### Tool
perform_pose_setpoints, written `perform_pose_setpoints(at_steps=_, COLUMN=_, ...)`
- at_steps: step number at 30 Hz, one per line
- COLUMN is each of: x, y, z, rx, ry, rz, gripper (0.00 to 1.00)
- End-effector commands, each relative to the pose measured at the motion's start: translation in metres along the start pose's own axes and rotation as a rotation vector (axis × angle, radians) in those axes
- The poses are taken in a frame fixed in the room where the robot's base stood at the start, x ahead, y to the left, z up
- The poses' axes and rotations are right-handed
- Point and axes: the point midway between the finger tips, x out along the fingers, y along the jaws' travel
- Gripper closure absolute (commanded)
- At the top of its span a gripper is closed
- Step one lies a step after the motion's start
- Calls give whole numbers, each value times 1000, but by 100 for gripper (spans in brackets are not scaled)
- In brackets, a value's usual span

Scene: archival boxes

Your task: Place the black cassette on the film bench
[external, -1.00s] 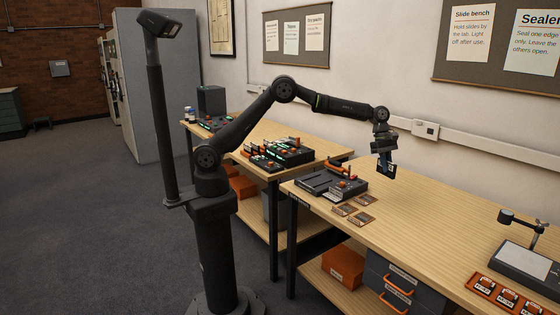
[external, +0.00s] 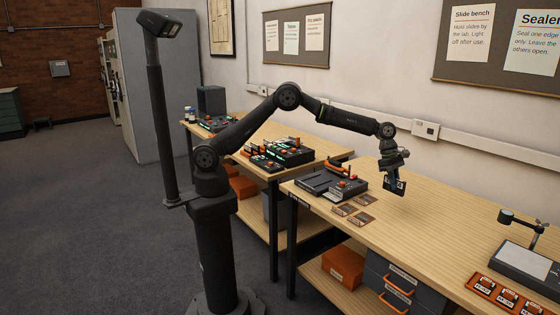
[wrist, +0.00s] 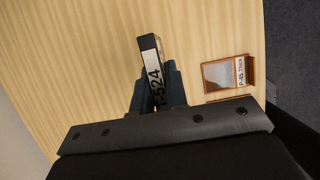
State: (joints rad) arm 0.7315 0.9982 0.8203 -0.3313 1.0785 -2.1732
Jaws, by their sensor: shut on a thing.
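The black cassette (wrist: 149,50) is between the fingers of my gripper (wrist: 157,95) in the wrist view. Its white end label ends in 524. In the external view my gripper (external: 393,178) points down and holds the cassette (external: 398,186) above the near wooden bench (external: 440,220), apart from its surface as far as I can see. A second wooden bench (external: 262,128) stands behind it to the left. The label on the near bench's front edge is too small to read, so I cannot tell which is the film bench.
On the near bench, a dark device (external: 330,186) and several small orange-brown cards (external: 360,219) lie left of my gripper. A light plate with a stand (external: 525,260) and an orange rack (external: 505,295) are at the right. The bench middle is clear.

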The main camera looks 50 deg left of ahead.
Motion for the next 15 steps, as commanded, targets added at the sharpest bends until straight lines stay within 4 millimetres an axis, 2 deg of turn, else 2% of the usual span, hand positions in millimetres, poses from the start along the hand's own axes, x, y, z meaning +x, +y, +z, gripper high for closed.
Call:
perform_pose_setpoints(at_steps=5, x=8, y=19, z=-12, rx=-4, ry=1, rz=0, gripper=100)
perform_pose_setpoints(at_steps=15, x=39, y=86, z=-54, rx=-4, ry=0, rz=0, gripper=100)
